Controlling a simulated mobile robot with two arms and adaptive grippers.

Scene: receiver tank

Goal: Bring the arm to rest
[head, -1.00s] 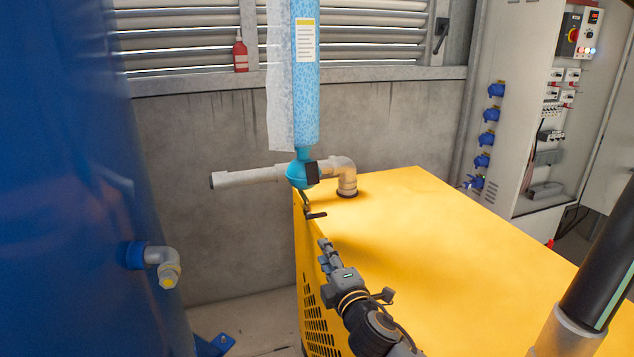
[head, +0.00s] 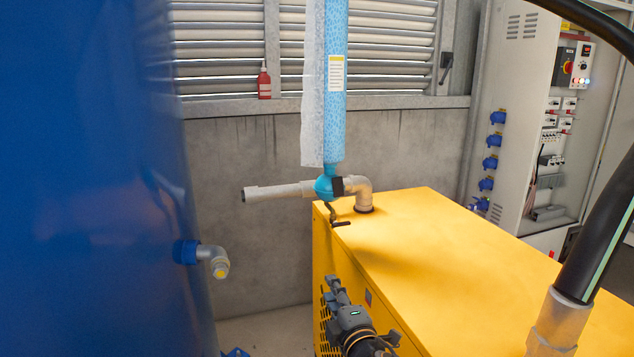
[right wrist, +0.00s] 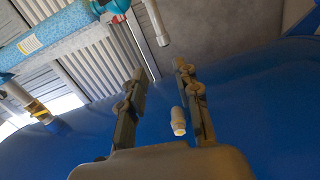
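My right gripper (head: 334,288) is in the lower middle of the head view, in front of the side of the yellow cabinet (head: 470,245). In the right wrist view my right gripper (right wrist: 161,75) has its two fingers well apart, with nothing held between them. Beyond them is the blue tank (right wrist: 75,140). A pale pipe fitting (right wrist: 178,121) on the tank shows beside the right finger, apart from it. My left gripper is in neither view.
The blue tank (head: 95,180) with an elbow fitting (head: 217,260) stands at left. A teal valve (head: 325,188) with a dark handle (head: 338,222) joins a grey pipe (head: 280,191) and a blue column (head: 334,120). An open electrical cabinet (head: 515,120) stands at back right.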

